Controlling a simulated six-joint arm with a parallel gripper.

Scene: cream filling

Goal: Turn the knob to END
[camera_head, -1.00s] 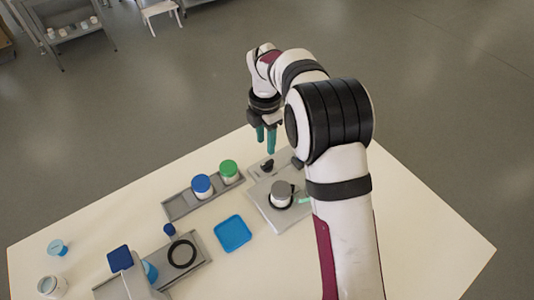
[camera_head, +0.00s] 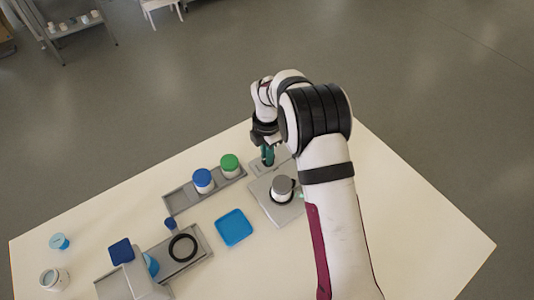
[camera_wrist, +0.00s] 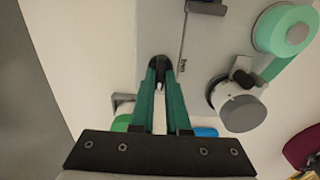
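The small black knob (camera_wrist: 160,63) sits on a grey base plate (camera_wrist: 210,40) in the wrist view. My gripper (camera_wrist: 161,72) has two teal fingers that reach down over the knob, one on each side, with only a narrow gap between them. They look shut on it. A pale mark shows between the fingers. The fingers hide much of the knob, and I cannot read which label it points to. In the head view my gripper (camera_head: 267,162) is low at the far end of the base plate (camera_head: 262,205), and the knob is hidden there.
A grey-lidded container (camera_head: 282,187) stands on the same plate, close to my gripper. A tray (camera_head: 182,202) holds blue-lidded (camera_head: 203,180) and green-lidded (camera_head: 230,166) jars to its left. A blue square dish (camera_head: 234,228) lies in front. The table (camera_head: 420,240) is clear on the right.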

